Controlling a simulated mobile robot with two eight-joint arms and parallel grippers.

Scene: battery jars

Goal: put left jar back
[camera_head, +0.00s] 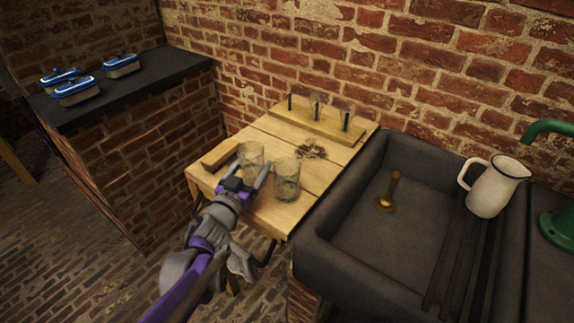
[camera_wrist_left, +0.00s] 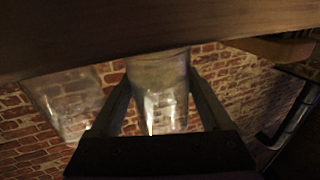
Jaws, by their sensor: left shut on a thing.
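The left jar (camera_head: 251,155) is clear glass and upright over the small wooden table (camera_head: 262,205). My left gripper (camera_head: 250,172) reaches in from the front and is shut on this jar, one finger on each side. In the left wrist view the jar (camera_wrist_left: 160,88) shows between the two fingers (camera_wrist_left: 160,105), with the wood edge across the top of the picture. I cannot tell whether its base touches the table. A second glass jar (camera_head: 287,180) stands just right of the gripper; it also shows at the left of the wrist view (camera_wrist_left: 62,105). My right gripper is not in view.
A wooden board with upright pegs (camera_head: 329,127) lies at the table's back. A wooden block (camera_head: 219,154) is at the left edge, and a dark tangle (camera_head: 311,149) lies behind the jars. The dark sink (camera_head: 335,255) borders the right, with a white jug (camera_head: 494,188).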

